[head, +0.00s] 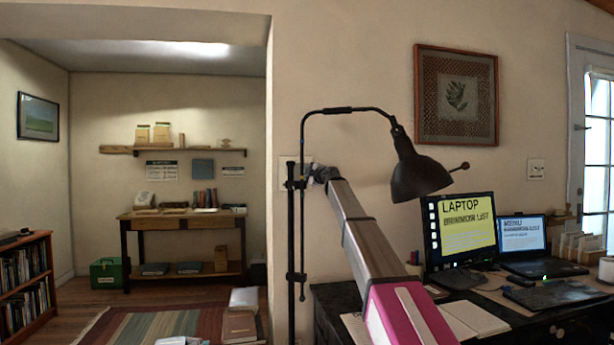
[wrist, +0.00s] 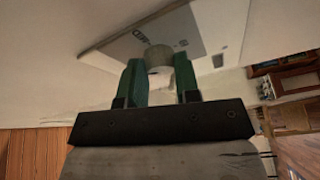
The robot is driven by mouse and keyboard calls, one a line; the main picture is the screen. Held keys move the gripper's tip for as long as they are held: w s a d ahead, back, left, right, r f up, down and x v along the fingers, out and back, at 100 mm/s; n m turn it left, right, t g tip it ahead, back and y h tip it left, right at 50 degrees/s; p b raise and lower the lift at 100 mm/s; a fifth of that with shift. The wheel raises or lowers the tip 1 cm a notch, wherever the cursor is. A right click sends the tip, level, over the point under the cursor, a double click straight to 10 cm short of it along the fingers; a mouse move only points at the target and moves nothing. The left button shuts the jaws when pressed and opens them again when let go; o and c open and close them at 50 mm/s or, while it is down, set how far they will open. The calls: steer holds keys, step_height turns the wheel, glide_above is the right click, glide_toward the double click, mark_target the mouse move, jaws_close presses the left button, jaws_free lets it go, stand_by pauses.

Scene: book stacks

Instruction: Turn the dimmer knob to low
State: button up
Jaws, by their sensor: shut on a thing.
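In the head view my arm reaches to the wall plate (head: 284,164) beside the alcove opening. My gripper (head: 320,174) is small there and hides most of the plate and the knob.
A black desk lamp (head: 421,175) and its thin dark pole (head: 291,250) stand close to my arm. A monitor (head: 462,232) and a laptop (head: 522,235) are on the dark desk at right. Another wall plate (head: 536,168) is near the door. The alcove floor at left is partly clear.

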steer(key=shift+r+n+g+h, duration=0.15)
steer(key=shift+n+g, duration=0.15)
steer(key=shift+n, duration=0.5)
steer(key=shift+n+g+h, duration=0.15)
steer(key=shift+n+g, duration=0.15)
steer(key=shift+n, duration=0.5)
steer(key=o, duration=0.9)
steer(key=v, duration=1)
steer(key=shift+s+d, duration=0.2)
steer(key=shift+s, duration=0.15)
